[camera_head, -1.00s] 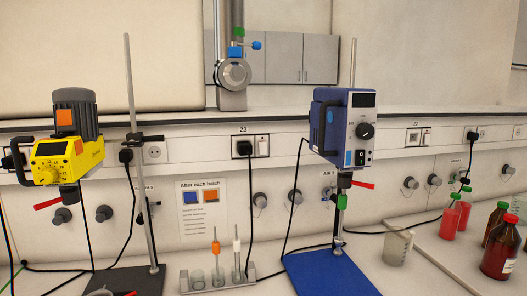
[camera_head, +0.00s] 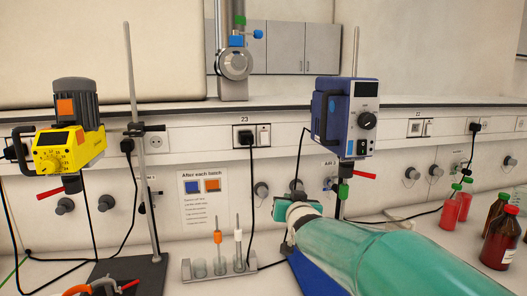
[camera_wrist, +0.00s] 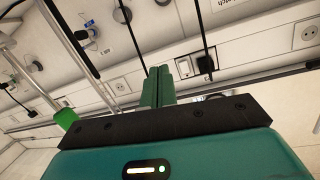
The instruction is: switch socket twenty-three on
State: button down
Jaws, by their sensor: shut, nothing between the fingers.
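Socket twenty-three (camera_head: 244,136) is on the wall rail under the label 23, with a black plug in its left half. Its white rocker switch (camera_head: 263,135) is in the right half; its position is too small to tell. My gripper (camera_head: 288,209) is low in front of the wall, below and right of the socket and apart from it. In the wrist view its two teal fingers (camera_wrist: 157,84) are pressed together and empty.
A yellow stirrer (camera_head: 65,145) on a stand is at left, a blue stirrer (camera_head: 348,115) at right. A rack of tubes (camera_head: 218,268) stands below the socket. Black cords hang along the wall. Red and brown bottles (camera_head: 500,240) are at right.

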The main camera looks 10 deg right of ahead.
jog(key=w+r+n+t+y, duration=0.1)
jog(key=w+n+t, duration=0.2)
jog(key=w+t, duration=0.6)
jog(key=w, duration=0.3)
jog(key=shift+w+a+r+y, duration=0.15)
jog(key=shift+a+r+y, duration=0.1)
jog(key=shift+y, duration=0.15)
send_near(264, 140)
notch_tip(264, 140, up, 4)
jog(key=w, duration=0.3)
jog(key=shift+w+f, duration=0.3)
jog(key=shift+w, duration=0.5)
